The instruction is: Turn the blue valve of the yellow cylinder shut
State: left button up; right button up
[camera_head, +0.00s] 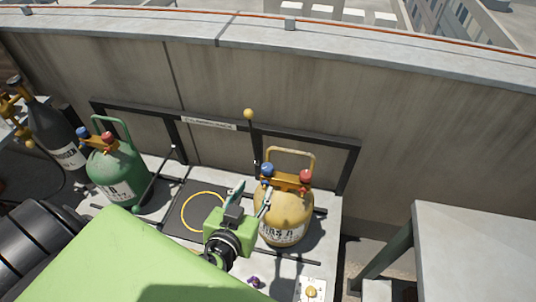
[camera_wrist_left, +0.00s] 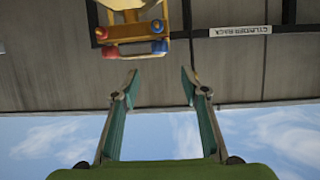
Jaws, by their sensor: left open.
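The yellow cylinder (camera_head: 284,222) stands upright on the rack base in the head view. Its blue valve (camera_head: 267,169) is on the left of its top and a red valve (camera_head: 306,176) on the right, below a yellow handle (camera_head: 290,152). My left gripper (camera_head: 252,193) is open, just left of the cylinder's top, a little below the blue valve in the picture. In the left wrist view, upside down, the blue valve (camera_wrist_left: 157,25) shows above my open, empty fingers (camera_wrist_left: 160,74), apart from them. My right gripper is not in view.
A green cylinder (camera_head: 117,172) and a dark grey cylinder (camera_head: 55,140) stand at the left. A black rack frame (camera_head: 350,165) lines the wall. A grey table (camera_head: 475,250) stands at the right.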

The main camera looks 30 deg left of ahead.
aim_at(267, 168)
pick_arm(q)
jog(key=p+x, duration=0.2)
jog(key=x, duration=1)
jog(key=shift+r+p, duration=0.1)
jog(key=shift+p, duration=0.3)
jog(key=shift+w+a+f, duration=0.1)
jog(key=shift+w+f, duration=0.15)
jog(key=shift+w, duration=0.3)
jog(key=shift+f, duration=0.1)
jog(key=c, duration=1.1)
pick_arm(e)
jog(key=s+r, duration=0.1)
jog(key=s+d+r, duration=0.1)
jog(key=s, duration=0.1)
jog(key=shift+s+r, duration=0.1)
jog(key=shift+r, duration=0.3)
